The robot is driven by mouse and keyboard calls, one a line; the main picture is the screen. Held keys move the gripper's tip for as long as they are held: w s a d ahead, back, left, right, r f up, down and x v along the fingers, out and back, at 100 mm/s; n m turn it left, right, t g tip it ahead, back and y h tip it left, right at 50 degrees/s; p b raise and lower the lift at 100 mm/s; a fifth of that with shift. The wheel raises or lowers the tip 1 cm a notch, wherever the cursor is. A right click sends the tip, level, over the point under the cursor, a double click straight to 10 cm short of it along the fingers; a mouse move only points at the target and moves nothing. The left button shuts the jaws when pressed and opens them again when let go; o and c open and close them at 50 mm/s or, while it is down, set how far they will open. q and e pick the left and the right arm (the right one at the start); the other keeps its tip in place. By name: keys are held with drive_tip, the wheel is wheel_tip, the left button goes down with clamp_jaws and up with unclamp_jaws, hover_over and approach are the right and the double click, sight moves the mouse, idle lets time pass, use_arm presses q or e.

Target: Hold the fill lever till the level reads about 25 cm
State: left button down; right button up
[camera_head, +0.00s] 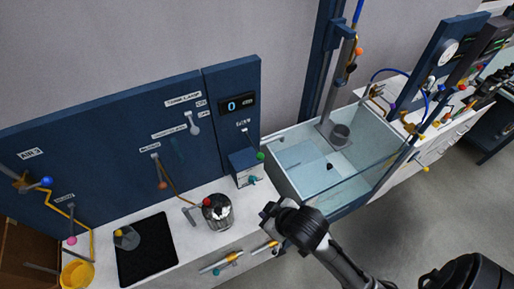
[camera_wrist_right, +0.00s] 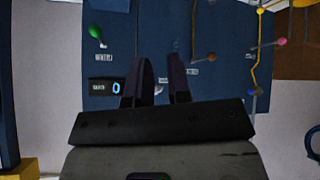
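A small black display (camera_head: 237,104) on the blue wall panel shows a blue 0; it also shows in the right wrist view (camera_wrist_right: 104,87). Below it, a thin lever with a green ball (camera_head: 260,155) sticks out of the panel; the ball also shows in the right wrist view (camera_wrist_right: 95,31). Its label is too blurred to read surely. A clear tank (camera_head: 350,190) stands right of it. My right gripper (camera_head: 268,210) is in front of the panel, below and apart from the green ball. Its two dark fingers (camera_wrist_right: 160,82) are apart and empty. My left gripper is not in view.
Other levers have orange (camera_head: 163,185), pink (camera_head: 71,240) and blue (camera_head: 46,182) balls. A shiny round vessel (camera_head: 218,212), a black mat (camera_head: 147,255) and a yellow cup (camera_head: 77,274) are on the white counter. The tank's front edge is close to my right arm.

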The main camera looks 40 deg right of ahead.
drive_tip(key=w+r+n+t+b, duration=0.1)
drive_tip(key=w+r+t, duration=0.1)
drive_tip(key=w+r, duration=0.3)
drive_tip(key=w+r+n+t+b, duration=0.1)
drive_tip(key=w+r+t+b, duration=0.1)
drive_tip(key=w+r, duration=0.4)
drive_tip(key=w+r+t+b, duration=0.1)
drive_tip(key=w+r+b, duration=0.1)
drive_tip(key=w+r, duration=0.4)
drive_tip(key=shift+a+n+t+h, duration=0.15)
drive_tip(key=shift+n+t+h, duration=0.25)
clamp_jaws()
drive_tip(key=w+d+r+g+h+b, duration=0.2)
drive_tip(key=w+d+r+b, duration=0.3)
drive_tip(key=w, duration=0.6)
drive_tip(key=s+d+f+m+g+y, duration=0.1)
drive_tip(key=d+f+m+g, duration=0.3)
drive_tip(key=f, duration=0.4)
drive_tip(key=s+d+f+m+g+y+p, duration=0.1)
drive_tip(key=d+f+m+g, duration=0.3)
drive_tip(key=d+f+g, duration=0.3)
drive_tip(key=shift+d+f+g, duration=0.3)
drive_tip(key=shift+d+f, duration=0.15)
drive_tip(key=shift+f, duration=0.45)
